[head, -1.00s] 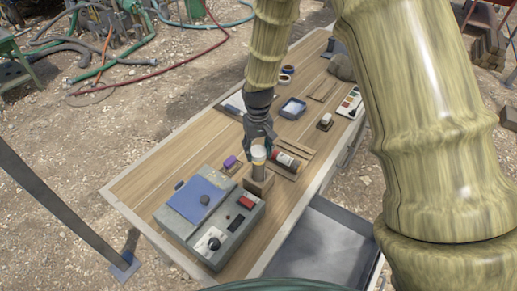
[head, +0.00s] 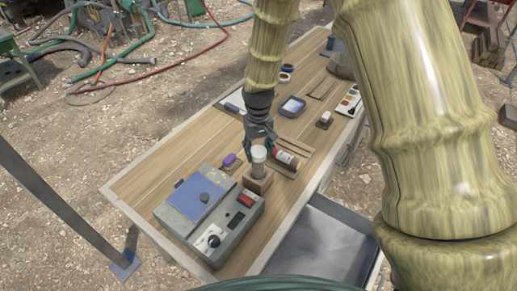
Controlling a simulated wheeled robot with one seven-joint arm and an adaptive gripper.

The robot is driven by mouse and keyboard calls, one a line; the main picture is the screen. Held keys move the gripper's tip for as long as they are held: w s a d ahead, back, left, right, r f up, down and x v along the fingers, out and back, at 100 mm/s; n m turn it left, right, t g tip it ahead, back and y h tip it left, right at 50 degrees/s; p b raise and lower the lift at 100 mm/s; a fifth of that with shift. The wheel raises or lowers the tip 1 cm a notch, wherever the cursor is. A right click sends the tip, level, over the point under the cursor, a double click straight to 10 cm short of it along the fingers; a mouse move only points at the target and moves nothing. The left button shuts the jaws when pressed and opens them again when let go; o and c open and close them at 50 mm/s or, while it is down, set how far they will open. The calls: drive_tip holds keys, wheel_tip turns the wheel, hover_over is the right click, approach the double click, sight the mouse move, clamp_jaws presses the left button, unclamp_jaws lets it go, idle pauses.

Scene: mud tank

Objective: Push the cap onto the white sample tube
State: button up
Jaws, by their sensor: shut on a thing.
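A grey tube (head: 258,169) stands upright in a wooden block (head: 258,185) near the front right edge of the bench. A pale, white piece (head: 259,152), which looks like the cap, sits at the tube's top; I cannot tell how far it is seated. My gripper (head: 261,142) points down right at this white piece, with its dark fingers around and behind it, and is shut on it. The exact finger contact is too small to see clearly.
A grey console (head: 235,226) with a blue panel stands in front.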

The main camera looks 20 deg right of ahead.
drive_tip(key=shift+w+f, duration=0.2)
drive_tip(key=shift+f, duration=0.25)
idle(0.6)
drive_tip(key=shift+f, duration=0.9)
idle(2.0)
drive_tip(key=o, duration=1.4)
drive_tip(key=shift+c, duration=0.2)
drive_tip(key=shift+r, duration=0.15)
drive_tip(key=shift+r+p, duration=2.3)
drive_tip(key=shift+r, duration=1.1)
drive_tip(key=shift+c, duration=0.4)
